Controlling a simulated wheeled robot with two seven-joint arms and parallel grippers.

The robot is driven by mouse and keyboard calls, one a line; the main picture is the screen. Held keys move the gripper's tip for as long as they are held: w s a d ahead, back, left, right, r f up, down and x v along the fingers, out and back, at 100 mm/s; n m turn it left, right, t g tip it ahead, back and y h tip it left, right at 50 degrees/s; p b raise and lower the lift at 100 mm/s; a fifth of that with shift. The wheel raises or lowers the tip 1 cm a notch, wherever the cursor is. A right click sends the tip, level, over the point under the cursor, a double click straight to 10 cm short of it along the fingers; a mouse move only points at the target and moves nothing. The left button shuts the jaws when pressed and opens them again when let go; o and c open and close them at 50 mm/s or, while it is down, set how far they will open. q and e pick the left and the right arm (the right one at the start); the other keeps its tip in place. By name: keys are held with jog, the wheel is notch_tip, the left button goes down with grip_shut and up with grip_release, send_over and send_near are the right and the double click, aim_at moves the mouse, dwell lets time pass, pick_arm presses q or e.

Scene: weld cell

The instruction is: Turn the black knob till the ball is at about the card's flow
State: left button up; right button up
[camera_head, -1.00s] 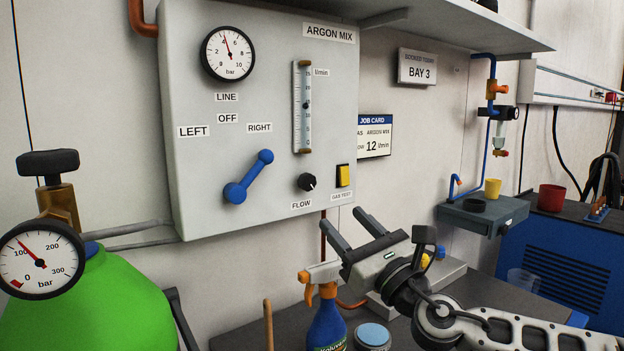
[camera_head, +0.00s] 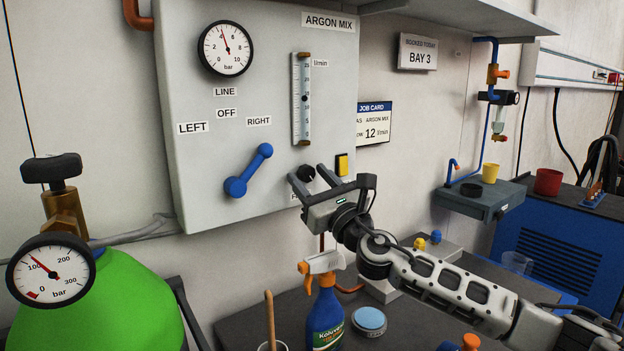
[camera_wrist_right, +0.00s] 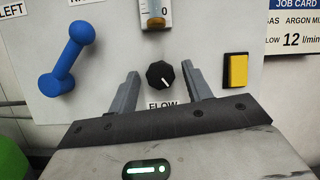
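The black knob (camera_head: 306,173) is on the grey panel above the FLOW label. In the wrist view the knob (camera_wrist_right: 160,75) has its white mark pointing to the lower right. My right gripper (camera_head: 311,175) is open, with one finger on each side of the knob and gaps between in the wrist view (camera_wrist_right: 161,77). I cannot tell how far the fingertips are from the panel. The flow tube (camera_head: 301,75) has a dark ball (camera_head: 305,98) around mid-height; its exact reading is too small. The job card (camera_head: 374,124) reads 12 l/min. My left gripper is not in view.
A blue lever (camera_head: 249,170) is left of the knob, and a yellow gas test button (camera_head: 341,164) is close on its right. A spray bottle (camera_head: 325,315) and a round tin (camera_head: 369,320) stand on the bench below my right arm.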

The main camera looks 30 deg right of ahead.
jog(key=c, duration=0.8)
jog(key=shift+o, duration=0.2)
jog(key=shift+a+r+m+h+p, duration=0.2)
jog(key=shift+m+h+p, duration=0.45)
jog(key=shift+m, duration=0.45)
jog(key=shift+m+h+p, duration=0.3)
jog(key=shift+m+h, duration=0.05)
jog(key=shift+m, duration=0.55)
jog(key=shift+d+f+m, duration=0.1)
jog(key=shift+m, duration=0.2)
jog(key=o, duration=1)
jog(key=shift+c, duration=0.2)
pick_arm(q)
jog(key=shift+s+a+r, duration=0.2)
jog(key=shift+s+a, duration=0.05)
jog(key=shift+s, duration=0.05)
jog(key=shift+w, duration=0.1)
pick_arm(e)
jog(key=shift+s+f, duration=0.1)
